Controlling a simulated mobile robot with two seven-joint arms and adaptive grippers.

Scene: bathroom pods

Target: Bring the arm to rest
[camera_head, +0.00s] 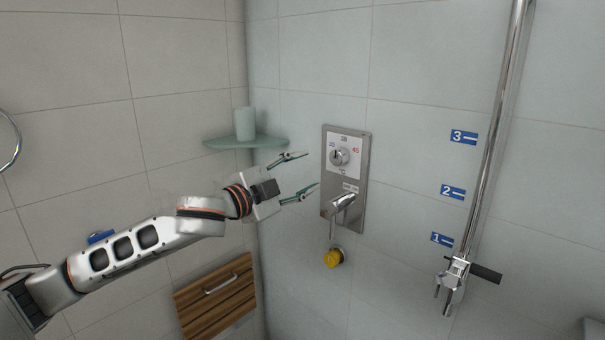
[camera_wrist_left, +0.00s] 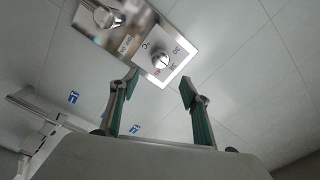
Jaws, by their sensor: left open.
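My left arm comes in from the left in the head view. My left gripper (camera_head: 304,174) is open and empty, its two fingers apart. It is just left of a metal shower control plate (camera_head: 360,205) with a round temperature dial (camera_head: 340,156) and a lever handle (camera_head: 341,203). In the left wrist view the open fingers (camera_wrist_left: 158,88) point toward the plate, with the dial (camera_wrist_left: 161,61) seen between and beyond the tips. I see no contact with the plate. My right gripper is not in view.
A glass corner shelf (camera_head: 222,143) with a cup (camera_head: 244,124) is behind the gripper. A wooden folding seat (camera_head: 216,298) is below the arm. A chrome rail (camera_head: 496,120) with a holder (camera_head: 455,279) stands right, beside blue number tags (camera_head: 452,191).

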